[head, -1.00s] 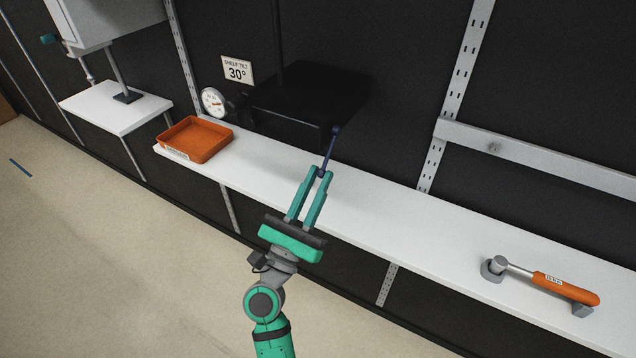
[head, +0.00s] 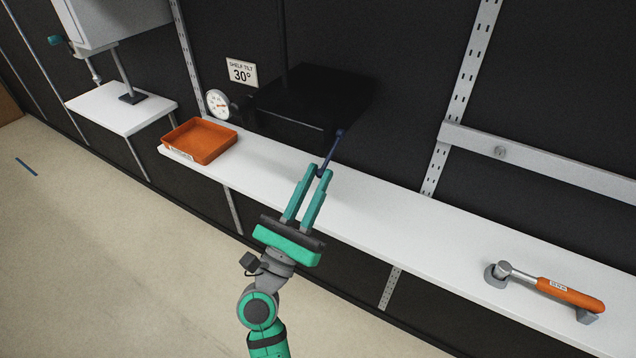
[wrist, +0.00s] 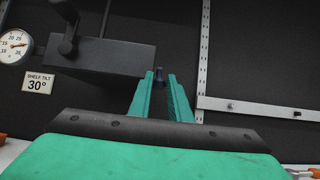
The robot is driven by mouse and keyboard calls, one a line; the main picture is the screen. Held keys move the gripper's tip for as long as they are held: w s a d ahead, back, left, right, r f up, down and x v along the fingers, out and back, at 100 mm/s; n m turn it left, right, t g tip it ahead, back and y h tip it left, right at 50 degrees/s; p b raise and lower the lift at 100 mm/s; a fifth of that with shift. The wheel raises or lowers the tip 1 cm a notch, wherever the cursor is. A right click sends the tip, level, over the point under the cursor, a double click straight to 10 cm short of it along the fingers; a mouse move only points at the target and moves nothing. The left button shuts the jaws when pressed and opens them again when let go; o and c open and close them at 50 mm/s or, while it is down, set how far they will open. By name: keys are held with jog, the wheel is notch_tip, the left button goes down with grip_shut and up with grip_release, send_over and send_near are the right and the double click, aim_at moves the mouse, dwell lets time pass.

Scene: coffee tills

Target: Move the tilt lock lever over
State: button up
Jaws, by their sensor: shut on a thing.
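The tilt lock lever (head: 331,150) is a thin dark blue rod below the right front corner of a black tilting shelf (head: 310,98). Its lower end lies between my gripper's fingertips (head: 318,172), which are shut on it. In the wrist view the dark blue end (wrist: 158,77) shows between the fingertips. A sign (head: 241,73) reads "SHELF TILT 30°". A round dial (head: 218,104) is at the black shelf's left side. It also shows in the wrist view (wrist: 14,46), its needle near 20.
A long white shelf (head: 400,210) runs under my gripper. An orange tray (head: 203,140) is on its left part. An orange-handled tool (head: 565,293) lies at the right in grey holders. The shelf between them is clear.

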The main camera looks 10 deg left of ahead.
jog(key=shift+s+a+r, duration=0.2)
jog(key=shift+s+r, duration=0.2)
jog(key=shift+r, duration=0.35)
jog(key=shift+s+r, duration=0.25)
jog(key=shift+r, duration=1.05)
jog(key=shift+w+a+r, duration=0.1)
jog(key=shift+r, duration=0.35)
jog(key=o, duration=0.9)
